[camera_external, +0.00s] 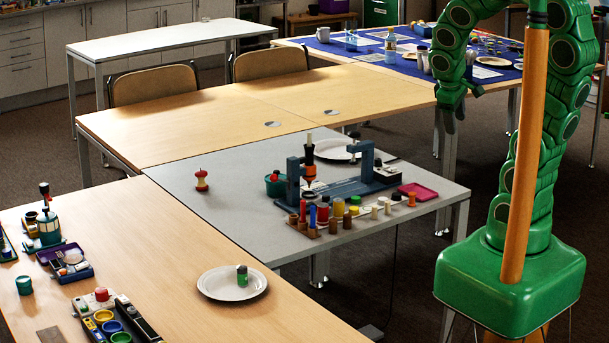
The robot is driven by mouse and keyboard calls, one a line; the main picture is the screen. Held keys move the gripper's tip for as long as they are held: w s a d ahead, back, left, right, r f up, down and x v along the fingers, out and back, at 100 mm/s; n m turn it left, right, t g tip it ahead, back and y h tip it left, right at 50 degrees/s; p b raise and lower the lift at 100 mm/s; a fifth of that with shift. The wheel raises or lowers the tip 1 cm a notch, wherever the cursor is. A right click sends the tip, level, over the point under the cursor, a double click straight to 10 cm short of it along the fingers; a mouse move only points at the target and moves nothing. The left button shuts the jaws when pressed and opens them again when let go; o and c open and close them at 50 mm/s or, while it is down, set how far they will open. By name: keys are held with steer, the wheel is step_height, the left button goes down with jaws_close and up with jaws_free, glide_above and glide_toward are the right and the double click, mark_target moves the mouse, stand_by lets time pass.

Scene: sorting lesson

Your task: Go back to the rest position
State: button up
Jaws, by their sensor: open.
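My green arm rises from its base at the right side of the external view and bends over at the top. My gripper (449,118) hangs pointing down at the arm's end, in the air near the right end of the wooden table. It holds nothing that I can see. Its fingers look small and dark, and the gap between them is hard to make out. The grey table (215,187) with a dark blue device (345,190) on it stands below and to the left of the gripper, well apart from it.
A white plate (215,283) with a green-and-black cylinder (242,275) lies on the front wooden table. A blue-covered table (400,66) with plates and cups stands behind. Two chairs stand at the back.

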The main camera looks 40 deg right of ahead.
steer(key=s+a+m+g+y, duration=0.1)
steer(key=s+a+y, duration=0.1)
steer(key=s, duration=0.4)
steer(key=s+a+r+m+g+y, duration=0.1)
steer(key=s+a+m+g, duration=0.1)
steer(key=s+a, duration=0.2)
steer(key=s, duration=0.3)
steer(key=shift+a+y, duration=0.3)
steer(key=shift+y, duration=0.1)
